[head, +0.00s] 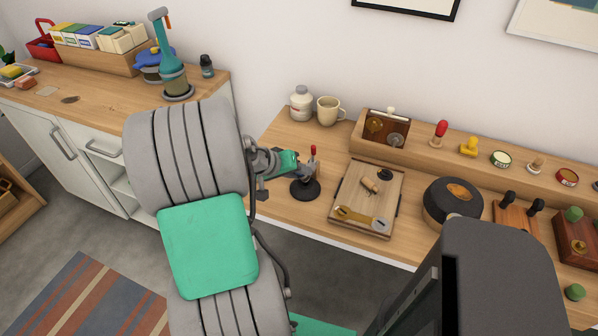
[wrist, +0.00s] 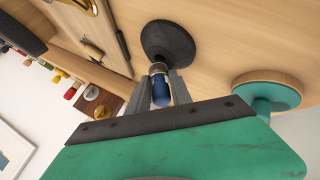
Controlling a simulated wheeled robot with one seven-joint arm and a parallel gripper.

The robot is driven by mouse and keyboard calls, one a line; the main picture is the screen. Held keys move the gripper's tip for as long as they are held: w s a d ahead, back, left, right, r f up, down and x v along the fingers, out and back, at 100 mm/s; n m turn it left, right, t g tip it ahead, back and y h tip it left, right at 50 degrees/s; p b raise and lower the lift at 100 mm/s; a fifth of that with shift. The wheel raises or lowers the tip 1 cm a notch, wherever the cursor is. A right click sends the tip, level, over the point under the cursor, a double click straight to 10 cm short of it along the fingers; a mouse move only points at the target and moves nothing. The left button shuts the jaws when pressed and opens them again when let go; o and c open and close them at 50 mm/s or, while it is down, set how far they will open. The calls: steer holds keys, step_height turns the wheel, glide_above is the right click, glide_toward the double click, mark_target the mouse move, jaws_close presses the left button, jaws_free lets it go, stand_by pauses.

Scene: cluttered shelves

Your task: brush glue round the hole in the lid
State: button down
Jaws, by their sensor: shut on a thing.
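My gripper (wrist: 163,88) is shut on a short blue handle (wrist: 160,92) with a metal collar, apparently the brush. Its far end meets or lies in front of a dark round piece (wrist: 168,43); I cannot tell whether they touch. In the head view my gripper (head: 300,163) is just above this dark round piece (head: 305,189) on the table, beside a small red-tipped upright thing (head: 313,151). A dark round body with a brown opening in its top (head: 453,201) stands right of the board; I cannot tell whether this is the lid. No glue is clearly visible.
A wooden board (head: 350,210) holds a brass tool (head: 360,217) and small parts. A white jar (head: 301,103) and a mug (head: 329,110) stand behind. A teal thing with a wooden disc (wrist: 270,83) is beside my gripper. A long wooden rack (head: 440,150) lines the wall.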

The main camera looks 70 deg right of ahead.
steer(key=shift+w+a+r+p, duration=0.1)
steer(key=shift+a+p, duration=0.05)
steer(key=shift+a, duration=0.35)
steer(key=shift+a+r+p, duration=0.1)
steer(key=shift+a+p, duration=0.05)
steer(key=shift+a, duration=0.3)
steer(key=shift+f, duration=0.2)
steer(key=shift+d+f+b, duration=0.2)
steer(key=shift+d+b, duration=0.2)
steer(key=shift+d, duration=0.45)
steer(key=shift+s+r, duration=0.2)
steer(key=shift+r, duration=0.05)
steer(key=shift+a+p, duration=0.3)
steer(key=shift+a, duration=0.65)
steer(key=shift+f, duration=0.25)
steer(key=shift+d+b, duration=0.35)
steer(key=shift+d, duration=0.55)
steer(key=shift+w+f, duration=0.1)
steer(key=shift+f, duration=0.05)
steer(key=shift+a+p, duration=0.3)
steer(key=shift+a, duration=0.7)
steer(key=shift+d+r, duration=0.3)
steer(key=shift+d, duration=0.8)
steer(key=shift+a+r+p, duration=0.2)
steer(key=shift+a+p, duration=0.15)
steer(key=shift+a, duration=0.65)
steer(key=shift+f, duration=0.2)
steer(key=shift+d+b, duration=0.35)
steer(key=shift+d, duration=0.65)
